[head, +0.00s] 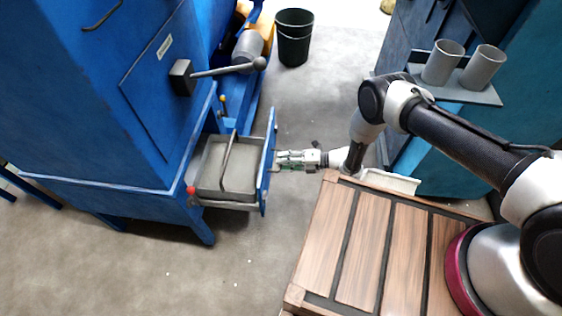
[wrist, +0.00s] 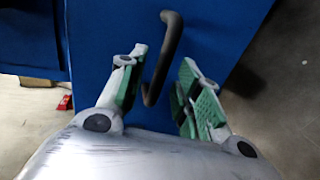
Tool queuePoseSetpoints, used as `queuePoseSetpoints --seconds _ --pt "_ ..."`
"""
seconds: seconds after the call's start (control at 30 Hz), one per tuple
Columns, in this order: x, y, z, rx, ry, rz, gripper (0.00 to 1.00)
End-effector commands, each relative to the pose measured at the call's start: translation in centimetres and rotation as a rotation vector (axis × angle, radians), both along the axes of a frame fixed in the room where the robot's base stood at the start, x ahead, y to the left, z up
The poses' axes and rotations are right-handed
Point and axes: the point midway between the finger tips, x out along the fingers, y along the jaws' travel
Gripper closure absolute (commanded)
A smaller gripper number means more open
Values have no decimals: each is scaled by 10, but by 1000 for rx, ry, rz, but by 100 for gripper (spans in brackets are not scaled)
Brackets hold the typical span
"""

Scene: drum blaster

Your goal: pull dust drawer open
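The dust drawer (head: 233,182) stands out from the lower part of the blue machine in the head view, with its grey tray showing. Its blue front panel (head: 267,165) faces my gripper (head: 281,160). In the wrist view the dark bar handle (wrist: 168,48) stands on the blue panel and runs between the green-padded fingers of my gripper (wrist: 164,72). The fingers are apart, with the handle nearer the left finger and a gap to the right finger. Whether the left finger touches the handle is unclear. In the head view the handle is hidden behind the panel's edge or gripper.
The blue machine (head: 90,110) has a lever (head: 225,70) above the drawer. A red knob (head: 191,190) sits at the drawer's near side. A slatted wooden top (head: 365,245) lies near my arm. A black bin (head: 294,37) stands behind. Grey floor is clear before the drawer.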

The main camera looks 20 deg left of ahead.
Motion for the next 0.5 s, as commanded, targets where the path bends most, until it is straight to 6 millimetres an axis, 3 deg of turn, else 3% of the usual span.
queuePoseSetpoints --seconds 0.13,0.43,0.5 --pt "-3 13 -3 0 -2 1 66" --pt "-3 16 -3 0 0 -1 66" --pt "-3 16 -3 0 0 -1 79"
